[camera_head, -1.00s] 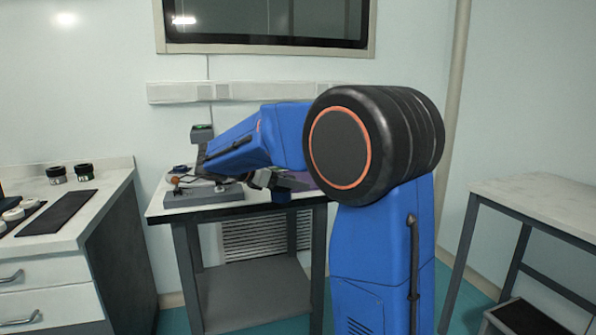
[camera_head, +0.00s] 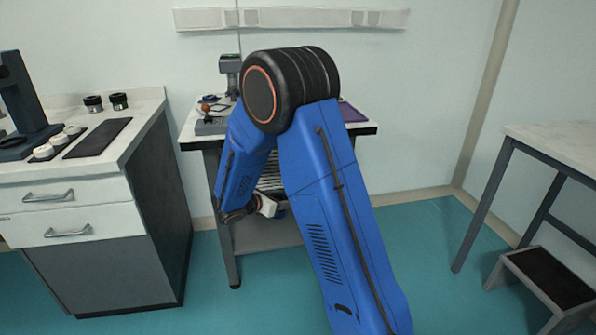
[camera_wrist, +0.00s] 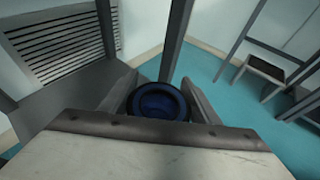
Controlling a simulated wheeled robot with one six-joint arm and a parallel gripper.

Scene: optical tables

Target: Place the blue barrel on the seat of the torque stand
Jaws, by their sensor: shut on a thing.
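My gripper (camera_wrist: 160,100) is shut on the blue barrel (camera_wrist: 158,103), whose round dark-blue end with a dark rim shows between the two fingers in the wrist view. In the head view my gripper (camera_head: 268,206) hangs low, below the table top and in front of the table's lower shelf. The barrel is hard to make out there. On the table behind my arm is a grey device with a low base (camera_head: 211,126) and an upright head (camera_head: 231,66), which looks like the torque stand. My arm hides part of it, and its seat cannot be made out.
The small table (camera_head: 360,128) has a purple mat (camera_head: 352,112) at right. At left, a drawer cabinet (camera_head: 80,215) carries black-capped jars, a dark mat (camera_head: 97,138) and a dark stand (camera_head: 28,100). A pale-topped table (camera_head: 560,140) and step stool (camera_head: 545,280) are at right.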

